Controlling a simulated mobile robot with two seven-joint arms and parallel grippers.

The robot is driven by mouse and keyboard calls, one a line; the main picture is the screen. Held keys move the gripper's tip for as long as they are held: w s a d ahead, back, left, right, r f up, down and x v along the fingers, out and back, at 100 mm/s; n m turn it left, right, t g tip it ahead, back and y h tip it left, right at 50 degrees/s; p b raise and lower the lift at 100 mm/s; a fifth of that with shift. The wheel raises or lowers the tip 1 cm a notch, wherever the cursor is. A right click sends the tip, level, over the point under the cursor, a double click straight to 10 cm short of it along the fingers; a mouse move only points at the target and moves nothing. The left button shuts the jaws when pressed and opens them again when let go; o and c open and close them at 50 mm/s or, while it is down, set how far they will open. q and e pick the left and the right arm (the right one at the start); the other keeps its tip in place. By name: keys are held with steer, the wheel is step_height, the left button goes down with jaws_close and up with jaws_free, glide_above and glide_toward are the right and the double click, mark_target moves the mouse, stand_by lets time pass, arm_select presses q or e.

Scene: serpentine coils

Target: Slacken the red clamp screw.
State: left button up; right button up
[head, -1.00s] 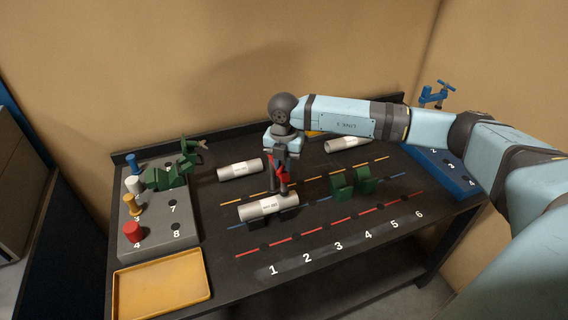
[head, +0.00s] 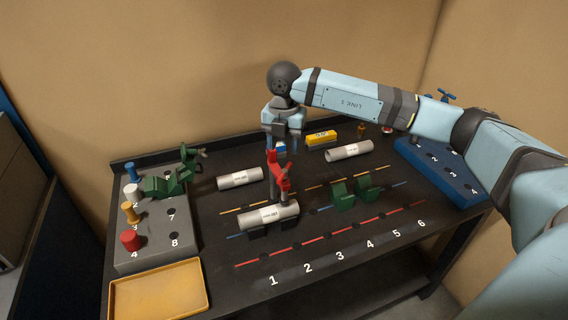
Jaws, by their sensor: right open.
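The red clamp (head: 274,168) stands upright at the white-labelled grey cylinder (head: 268,216), which lies on dark supports near number 1. The clamp's screw is too small to make out clearly. My right gripper (head: 282,148) is open, just above and behind the clamp's top in the picture. Its fingers are partly hidden, and nothing shows between them. I cannot tell whether it touches the clamp. My left gripper is not in view.
A grey peg block (head: 155,258) with a green clamp (head: 168,184) stands left, behind a yellow tray (head: 160,292). Green supports (head: 343,197) stand right of the cylinder. Two more cylinders (head: 240,178) (head: 349,152) lie further back. A blue block (head: 440,172) stands right.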

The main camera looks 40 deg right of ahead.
steer(key=shift+r, duration=2.55)
